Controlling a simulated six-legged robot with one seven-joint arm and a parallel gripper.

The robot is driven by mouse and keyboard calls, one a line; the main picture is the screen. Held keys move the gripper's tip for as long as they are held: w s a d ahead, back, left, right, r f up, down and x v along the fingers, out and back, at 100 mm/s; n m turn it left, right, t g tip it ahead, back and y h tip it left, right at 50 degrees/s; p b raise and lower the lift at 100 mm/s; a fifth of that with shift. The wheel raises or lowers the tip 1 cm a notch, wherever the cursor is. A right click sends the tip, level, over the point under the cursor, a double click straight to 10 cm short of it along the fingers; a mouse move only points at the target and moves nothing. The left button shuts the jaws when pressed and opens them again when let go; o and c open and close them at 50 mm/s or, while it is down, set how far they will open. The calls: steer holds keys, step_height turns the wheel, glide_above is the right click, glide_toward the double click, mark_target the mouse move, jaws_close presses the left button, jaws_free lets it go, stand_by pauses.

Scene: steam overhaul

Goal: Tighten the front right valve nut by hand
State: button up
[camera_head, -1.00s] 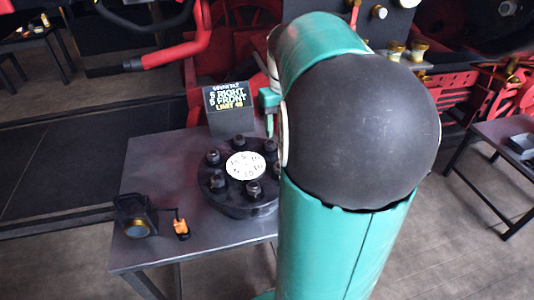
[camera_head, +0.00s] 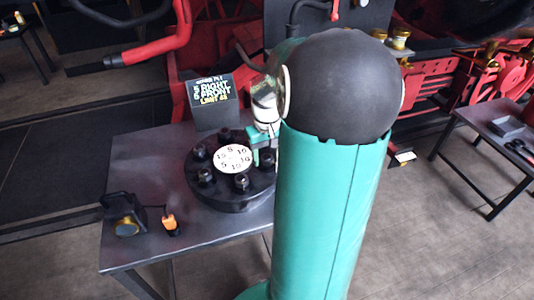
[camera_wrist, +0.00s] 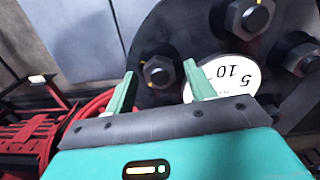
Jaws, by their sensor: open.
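A round black valve flange (camera_head: 232,201) with several hex nuts around its rim and a white numbered dial (camera_head: 234,158) sits on a grey table. My gripper (camera_head: 262,157) is at the flange's right side in the head view, partly hidden by my arm. In the wrist view my gripper (camera_wrist: 160,84) is open, its two green fingers apart. One hex nut (camera_wrist: 158,72) with a yellow mark shows between and beyond the fingertips. The fingers do not visibly grip it. Other nuts (camera_wrist: 250,16) show to the right. I cannot tell which nut is the front right one.
A dark sign (camera_head: 213,101) reading "RIGHT" and "FRONT" stands behind the flange. A black lamp (camera_head: 124,215) and a small orange item (camera_head: 170,222) lie at the table's front left. Red machinery (camera_head: 230,40) stands behind. Another table (camera_head: 490,125) is at the right.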

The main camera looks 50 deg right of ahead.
steer(key=c, duration=1)
steer(key=shift+m, duration=0.4)
steer(key=m, duration=0.2)
steer(key=shift+w+m, duration=0.1)
steer(key=shift+m, duration=0.2)
steer(key=m, duration=0.3)
steer(key=shift+m, duration=0.4)
steer(key=m, duration=0.6)
